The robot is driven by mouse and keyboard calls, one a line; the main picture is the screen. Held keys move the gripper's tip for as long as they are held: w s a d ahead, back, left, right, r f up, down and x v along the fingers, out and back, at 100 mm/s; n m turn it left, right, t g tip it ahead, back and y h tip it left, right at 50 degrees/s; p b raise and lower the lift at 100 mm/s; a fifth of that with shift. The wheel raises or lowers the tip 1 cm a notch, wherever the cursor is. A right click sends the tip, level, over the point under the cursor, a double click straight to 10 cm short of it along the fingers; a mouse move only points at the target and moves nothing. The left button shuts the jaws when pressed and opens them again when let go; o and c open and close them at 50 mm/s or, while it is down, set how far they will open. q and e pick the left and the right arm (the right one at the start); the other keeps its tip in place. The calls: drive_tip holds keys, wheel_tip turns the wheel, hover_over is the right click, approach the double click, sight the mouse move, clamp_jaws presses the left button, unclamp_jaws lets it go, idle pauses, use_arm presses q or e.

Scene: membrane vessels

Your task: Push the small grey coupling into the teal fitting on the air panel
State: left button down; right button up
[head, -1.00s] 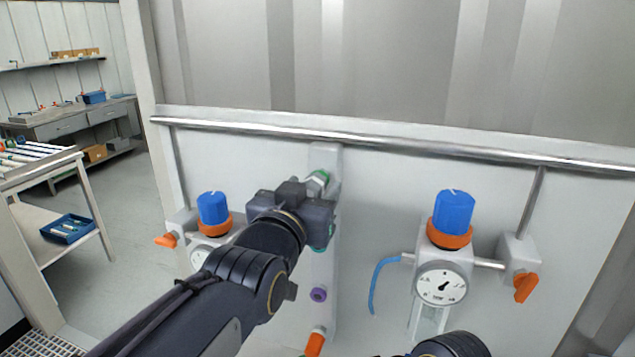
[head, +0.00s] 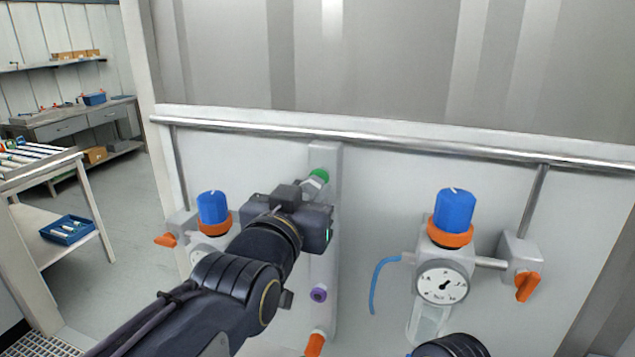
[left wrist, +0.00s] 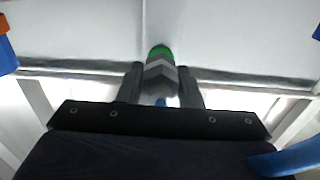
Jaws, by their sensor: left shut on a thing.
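My left gripper (head: 310,195) is in front of the light upright strip on the air panel. In the left wrist view its two fingers (left wrist: 161,82) are shut on the small grey coupling (left wrist: 160,73), a faceted piece with a bit of blue below it. A bright green ring (left wrist: 160,51) lies just beyond the coupling; I cannot tell whether they touch. In the head view the green ring (head: 321,175) shows above the gripper beside a grey faceted piece. Only a teal sliver (head: 329,236) of what may be the teal fitting shows at the gripper's edge; the rest is hidden.
A purple fitting (head: 319,294) and an orange one (head: 315,345) sit lower on the strip. Blue-knobbed regulators stand left (head: 213,207) and right (head: 453,211), the right one with a gauge (head: 443,283) and a blue hose (head: 376,285). A metal rail (head: 400,150) crosses above.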

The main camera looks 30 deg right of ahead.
use_arm(q)
drive_tip(key=shift+s+a, duration=0.45)
drive_tip(key=shift+a, duration=0.1)
drive_tip(key=shift+b+v, duration=0.3)
drive_tip(key=shift+v, duration=1.1)
use_arm(e)
drive_tip(key=shift+f, duration=0.35)
